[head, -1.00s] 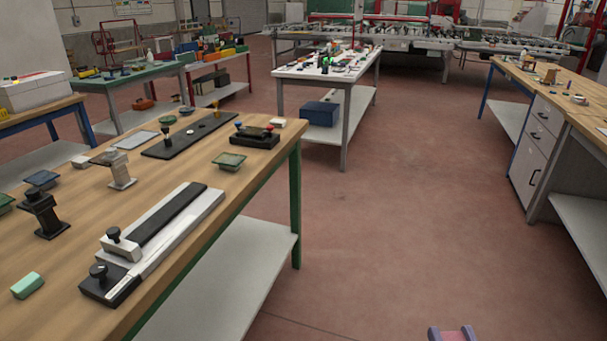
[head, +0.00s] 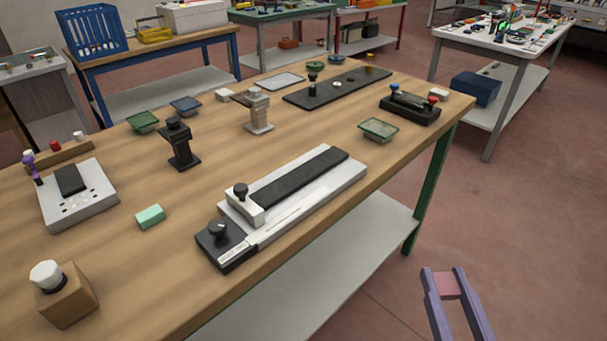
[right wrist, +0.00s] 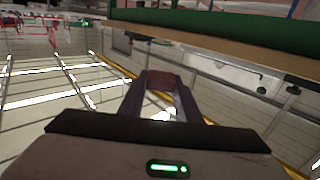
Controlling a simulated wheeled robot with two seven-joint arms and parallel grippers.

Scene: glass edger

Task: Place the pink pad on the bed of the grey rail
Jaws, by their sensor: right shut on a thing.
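The pink pad (head: 448,285) is between the purple fingers of my right gripper (head: 444,273), which is shut on it. Pad and gripper are low at the right in the head view, over the floor and apart from the bench. In the right wrist view the pad (right wrist: 160,82) looks dark reddish between the fingertips (right wrist: 160,77). The light grey rail (head: 318,203) lies along the bench's near edge, with a long black strip (head: 300,176) on top. A clamp block with a black knob (head: 243,203) sits near its left end. My left gripper is not in view.
The wooden bench (head: 200,270) also holds a mint block (head: 150,216), a black stand (head: 181,145), a green dish (head: 379,129) and a black fixture (head: 410,106). Its green leg (head: 427,195) and lower shelf (head: 340,265) are near my right gripper.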

